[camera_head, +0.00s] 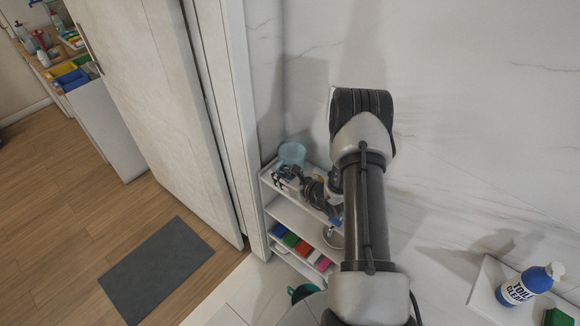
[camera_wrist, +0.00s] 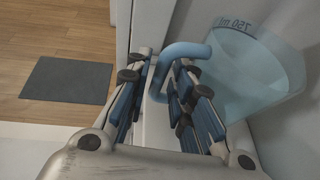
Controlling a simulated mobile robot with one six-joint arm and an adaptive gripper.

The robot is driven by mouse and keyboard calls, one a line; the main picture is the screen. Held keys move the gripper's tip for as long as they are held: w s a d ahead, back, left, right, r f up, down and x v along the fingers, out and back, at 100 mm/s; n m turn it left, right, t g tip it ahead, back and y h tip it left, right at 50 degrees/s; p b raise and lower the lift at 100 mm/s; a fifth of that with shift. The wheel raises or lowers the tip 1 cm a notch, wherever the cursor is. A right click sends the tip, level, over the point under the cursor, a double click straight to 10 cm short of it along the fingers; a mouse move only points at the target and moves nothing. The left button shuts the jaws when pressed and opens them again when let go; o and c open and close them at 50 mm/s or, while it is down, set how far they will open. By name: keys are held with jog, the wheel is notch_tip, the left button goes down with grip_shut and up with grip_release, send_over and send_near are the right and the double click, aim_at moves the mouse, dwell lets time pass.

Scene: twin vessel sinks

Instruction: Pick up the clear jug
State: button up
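The clear jug (camera_head: 292,152) is a pale blue, see-through vessel standing on the top of a white shelf unit. In the wrist view the jug (camera_wrist: 252,75) is at the right, with a "750 ml" mark and a blue handle (camera_wrist: 184,50). My gripper (camera_head: 283,176) is beside the jug at the shelf's top. In the wrist view my gripper (camera_wrist: 163,75) is open, with the jug's handle at and between its fingertips. A gap shows between the fingers. Whether a finger touches the handle I cannot tell. The jug's base is hidden in the wrist view.
The white shelf unit (camera_head: 288,213) stands against the marble wall, with coloured items on its lower shelf. A tall pale door panel (camera_head: 150,100) is close on its left. A grey mat (camera_head: 157,270) lies on the wooden floor. A cleaner bottle (camera_head: 524,287) stands at lower right.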

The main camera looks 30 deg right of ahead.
jog(key=shift+c, duration=0.5)
grip_shut()
jog(key=shift+r, duration=0.1)
dwell(0.4)
